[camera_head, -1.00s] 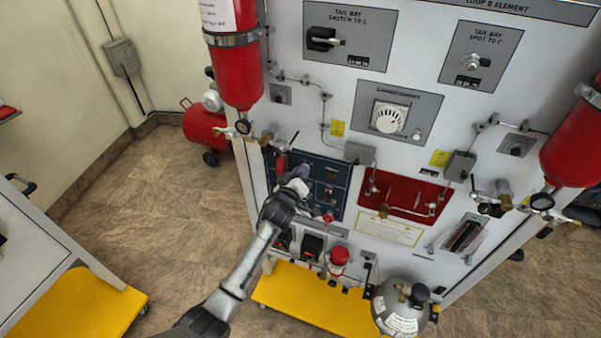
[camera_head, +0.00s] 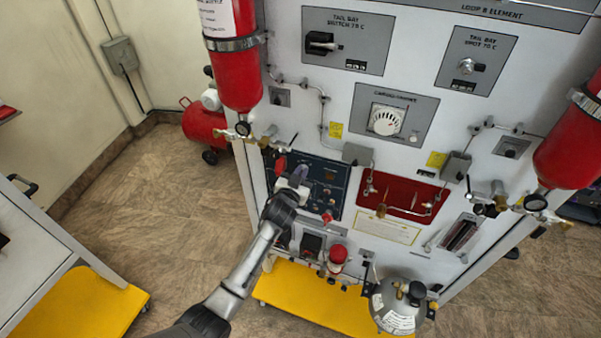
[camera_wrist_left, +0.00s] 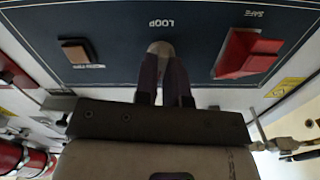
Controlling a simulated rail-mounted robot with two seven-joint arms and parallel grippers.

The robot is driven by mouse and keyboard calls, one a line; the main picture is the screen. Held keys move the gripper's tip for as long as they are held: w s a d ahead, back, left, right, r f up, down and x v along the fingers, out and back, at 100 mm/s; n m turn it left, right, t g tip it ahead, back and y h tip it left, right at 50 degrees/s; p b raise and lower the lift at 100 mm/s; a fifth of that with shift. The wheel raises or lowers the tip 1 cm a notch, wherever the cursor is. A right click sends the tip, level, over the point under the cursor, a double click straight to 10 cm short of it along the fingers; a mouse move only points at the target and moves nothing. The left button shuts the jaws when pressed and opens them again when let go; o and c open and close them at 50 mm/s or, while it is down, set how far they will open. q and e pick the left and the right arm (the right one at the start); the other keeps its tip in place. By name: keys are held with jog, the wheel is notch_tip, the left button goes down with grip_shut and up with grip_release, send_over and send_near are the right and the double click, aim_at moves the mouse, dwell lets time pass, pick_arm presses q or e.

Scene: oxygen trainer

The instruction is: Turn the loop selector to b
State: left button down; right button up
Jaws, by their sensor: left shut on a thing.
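The loop selector (camera_wrist_left: 161,48) is a pale rounded knob under the word LOOP on a dark blue panel (camera_wrist_left: 210,15) in the left wrist view. My left gripper (camera_wrist_left: 164,75) is shut on it, its two dark fingers on either side of the knob. The fingers hide most of the selector, so its pointing and any a or b mark cannot be told. In the head view my left gripper (camera_head: 299,176) is at the dark blue panel (camera_head: 328,174), covering its left part. My right gripper is not in view.
A red switch (camera_wrist_left: 246,54) marked SAFE and a brown-orange switch (camera_wrist_left: 75,52) flank the selector closely. In the head view a red cylinder (camera_head: 238,80) hangs above my gripper. A red-capped fitting (camera_head: 338,254) and a grey tank (camera_head: 394,305) are below.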

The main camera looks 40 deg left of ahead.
pick_arm(q)
jog(key=shift+d+f+m, duration=0.1)
jog(key=shift+m, duration=1.6)
jog(key=shift+f+m, duration=0.1)
jog(key=shift+m, duration=1.6)
jog(key=c, duration=1.2)
grip_release()
jog(key=shift+r, duration=0.1)
jog(key=v, duration=1.3)
jog(key=shift+s, duration=0.35)
